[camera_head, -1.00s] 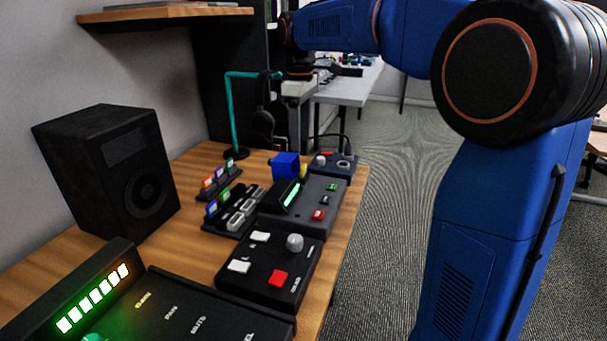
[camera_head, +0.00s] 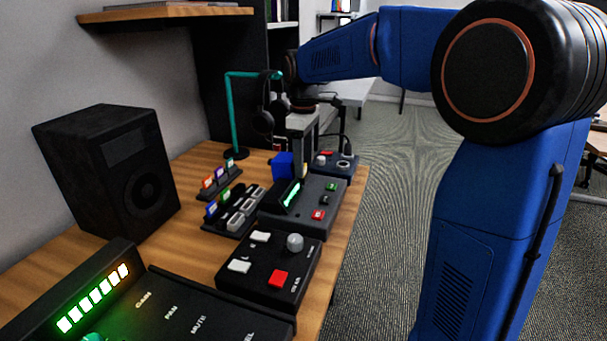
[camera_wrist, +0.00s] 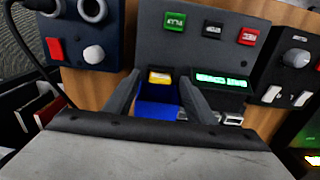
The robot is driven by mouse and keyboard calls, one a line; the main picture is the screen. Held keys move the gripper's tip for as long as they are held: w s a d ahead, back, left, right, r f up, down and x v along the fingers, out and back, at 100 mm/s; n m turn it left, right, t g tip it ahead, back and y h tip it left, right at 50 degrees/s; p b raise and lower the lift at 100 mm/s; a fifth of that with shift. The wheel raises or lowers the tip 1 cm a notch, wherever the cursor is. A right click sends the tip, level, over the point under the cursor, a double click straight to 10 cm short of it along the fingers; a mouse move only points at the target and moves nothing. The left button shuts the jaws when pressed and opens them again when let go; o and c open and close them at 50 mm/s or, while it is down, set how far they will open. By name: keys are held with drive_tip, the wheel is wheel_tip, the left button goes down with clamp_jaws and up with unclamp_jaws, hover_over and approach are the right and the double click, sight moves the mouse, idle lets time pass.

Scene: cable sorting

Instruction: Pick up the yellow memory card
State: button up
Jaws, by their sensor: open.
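The yellow memory card (camera_wrist: 160,76) shows in the wrist view at the end of a blue block (camera_wrist: 158,108), against the dark grey console (camera_wrist: 200,60). My gripper (camera_wrist: 160,79) is open. Its two dark fingers lie on either side of the card, with a gap to it in the picture; I cannot tell if either touches. In the head view my gripper (camera_head: 303,150) points down just behind the blue block (camera_head: 283,165), which sits by the console (camera_head: 318,203). The card is largely hidden there.
Card racks (camera_head: 222,188) with several coloured cards stand left of the console. A teal stand (camera_head: 233,115) with headphones (camera_head: 264,120) is close to my gripper. A control box (camera_head: 270,270) lies in front, a small box (camera_head: 345,163) behind. A black speaker (camera_head: 108,170) stands at left.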

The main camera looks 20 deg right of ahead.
drive_tip(key=c, duration=1.1)
